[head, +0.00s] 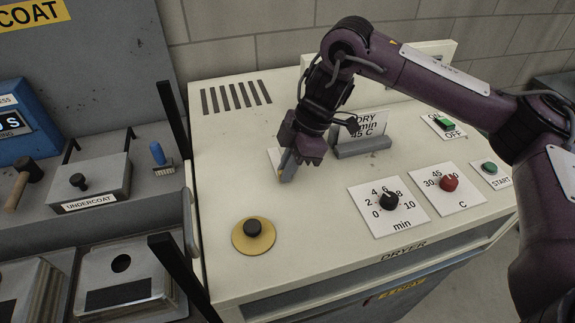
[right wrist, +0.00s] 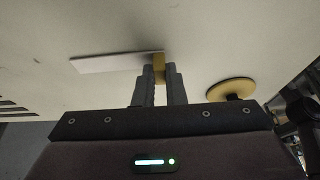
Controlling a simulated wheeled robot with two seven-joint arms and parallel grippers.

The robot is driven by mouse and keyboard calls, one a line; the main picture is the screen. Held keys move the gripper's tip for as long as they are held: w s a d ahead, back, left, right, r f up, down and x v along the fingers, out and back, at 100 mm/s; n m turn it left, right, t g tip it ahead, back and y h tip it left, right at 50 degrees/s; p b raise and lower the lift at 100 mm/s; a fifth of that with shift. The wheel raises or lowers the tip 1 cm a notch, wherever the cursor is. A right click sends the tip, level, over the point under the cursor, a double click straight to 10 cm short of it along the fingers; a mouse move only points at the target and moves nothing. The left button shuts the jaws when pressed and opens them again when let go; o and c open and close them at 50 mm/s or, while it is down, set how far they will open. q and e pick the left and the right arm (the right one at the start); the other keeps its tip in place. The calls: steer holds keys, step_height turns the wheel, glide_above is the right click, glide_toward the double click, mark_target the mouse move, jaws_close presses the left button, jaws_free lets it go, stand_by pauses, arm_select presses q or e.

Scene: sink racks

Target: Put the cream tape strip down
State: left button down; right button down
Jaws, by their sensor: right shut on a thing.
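My right gripper (head: 287,172) is over the cream dryer top (head: 225,150), pointing down. It is shut on the yellow end of the cream tape strip (head: 274,158), which is mostly hidden behind the fingers in the head view. In the right wrist view the pale strip (right wrist: 112,63) extends left from the yellow end between the fingertips (right wrist: 159,72). The strip is close to the dryer top; I cannot tell whether it touches. My left gripper is not in view.
A black knob on a yellow disc (head: 253,236) stands in front of the gripper. A DRY sign in a grey holder (head: 362,147) stands to its right. The minutes dial (head: 388,201) and red temperature knob (head: 448,184) are further right. Vent slots (head: 236,97) lie behind left.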

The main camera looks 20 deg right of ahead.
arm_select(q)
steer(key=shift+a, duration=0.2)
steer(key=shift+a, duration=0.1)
arm_select(e)
steer(key=c, duration=1.5)
jaws_free()
steer(key=shift+f, duration=0.1)
